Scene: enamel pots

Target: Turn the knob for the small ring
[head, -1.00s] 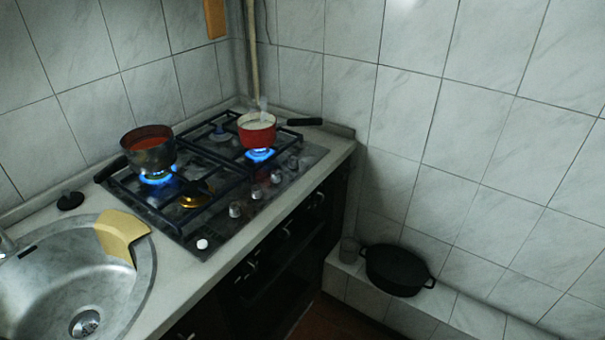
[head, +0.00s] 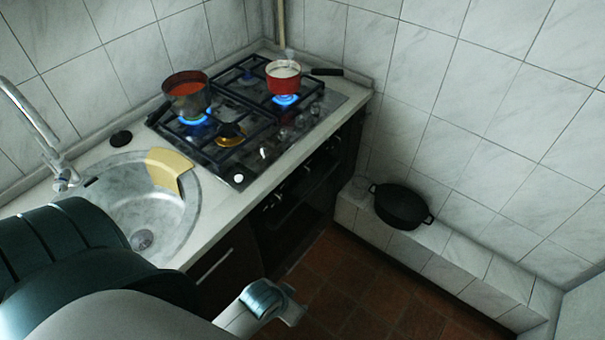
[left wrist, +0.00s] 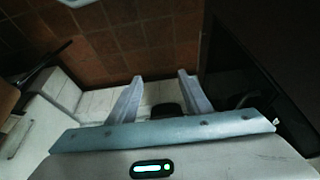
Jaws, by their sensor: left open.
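The gas hob (head: 333,100) is set in the counter, with a row of knobs (head: 283,136) along its front right side. A red saucepan (head: 284,78) with pale contents stands over another blue flame at the back right and steams. My left gripper (head: 292,308) is low in front of the counter, above the floor and well apart from the knobs. In the left wrist view its two fingers (left wrist: 161,78) are apart and empty. My right gripper is not in view.
A sink (head: 150,205) with a yellow cloth-like piece (head: 168,168) on its rim lies left of the hob.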

